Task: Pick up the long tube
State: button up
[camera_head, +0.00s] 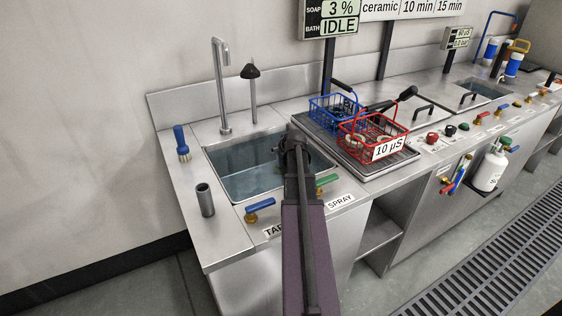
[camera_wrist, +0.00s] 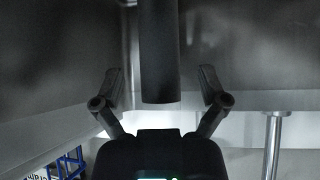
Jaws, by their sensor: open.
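A long dark grey tube (camera_wrist: 160,50) shows in the wrist view, running from the top edge down to a blunt end between the fingers. My gripper (camera_wrist: 160,88) is open, with one finger on each side of the tube and a visible gap to each. In the head view my gripper (camera_head: 291,143) is over the right part of the sink, and I cannot make out this tube there. A shorter grey hollow tube (camera_head: 205,200) stands upright on the counter left of the sink.
The sink (camera_head: 240,170) holds water. A tall faucet (camera_head: 222,90) stands behind it. A blue-handled valve (camera_head: 259,206) is on the front edge. A blue basket (camera_head: 333,108) and a red basket (camera_head: 374,140) sit on the drain rack to the right.

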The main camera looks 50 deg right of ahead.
jog(key=shift+b+x, duration=0.55)
jog(key=shift+x, duration=0.65)
jog(key=shift+c, duration=0.2)
grip_shut()
